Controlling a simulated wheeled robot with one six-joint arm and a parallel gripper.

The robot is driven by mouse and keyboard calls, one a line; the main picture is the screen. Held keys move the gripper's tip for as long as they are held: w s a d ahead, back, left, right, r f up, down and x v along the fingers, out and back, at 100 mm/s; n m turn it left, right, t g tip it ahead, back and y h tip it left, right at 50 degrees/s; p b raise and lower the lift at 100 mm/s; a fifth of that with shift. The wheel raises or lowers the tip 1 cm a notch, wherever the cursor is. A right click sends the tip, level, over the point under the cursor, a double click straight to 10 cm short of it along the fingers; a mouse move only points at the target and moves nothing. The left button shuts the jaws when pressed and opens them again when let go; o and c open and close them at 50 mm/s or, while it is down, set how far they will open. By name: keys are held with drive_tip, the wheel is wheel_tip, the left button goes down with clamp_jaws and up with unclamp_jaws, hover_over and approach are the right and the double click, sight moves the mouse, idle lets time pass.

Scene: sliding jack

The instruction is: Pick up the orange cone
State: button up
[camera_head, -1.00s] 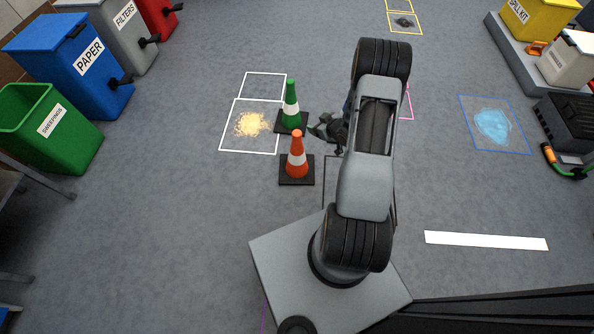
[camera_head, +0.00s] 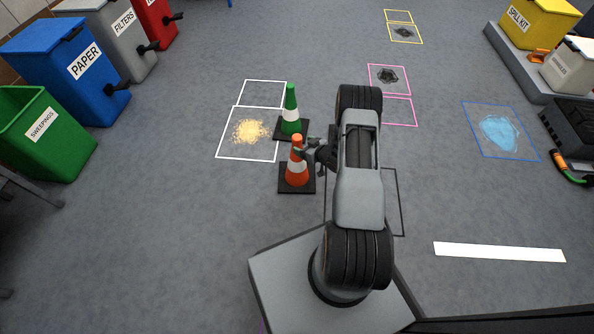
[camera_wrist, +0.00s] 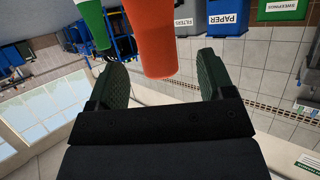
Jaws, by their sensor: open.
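The orange cone (camera_head: 297,171) stands upright on its black square base, with one white band around it. In the wrist view the orange cone (camera_wrist: 152,38) shows at the top, ahead of and between the two spread fingers. My gripper (camera_head: 304,149) is open beside the cone's upper part, on its right in the head view. The wrist view shows the open gripper (camera_wrist: 160,80) with the fingers on either side and nothing clamped. Whether a finger touches the cone, I cannot tell.
A green cone (camera_head: 291,112) stands just behind the orange one. Yellow sweepings (camera_head: 250,131) lie in a white-outlined square to the left. A blue puddle (camera_head: 498,132) lies at right. Bins, including a blue paper bin (camera_head: 70,75), line the left. Floor between is open.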

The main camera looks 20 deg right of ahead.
sight(301, 144)
drive_tip(key=b+x, duration=0.2)
drive_tip(key=x, duration=0.2)
drive_tip(key=shift+d+f, duration=0.15)
drive_tip(key=shift+f, duration=0.05)
drive_tip(key=shift+w+a+f+b, duration=0.1)
drive_tip(key=shift+w+a+b, duration=0.1)
drive_tip(key=shift+w+b, duration=0.3)
drive_tip(key=shift+w, duration=0.1)
clamp_jaws()
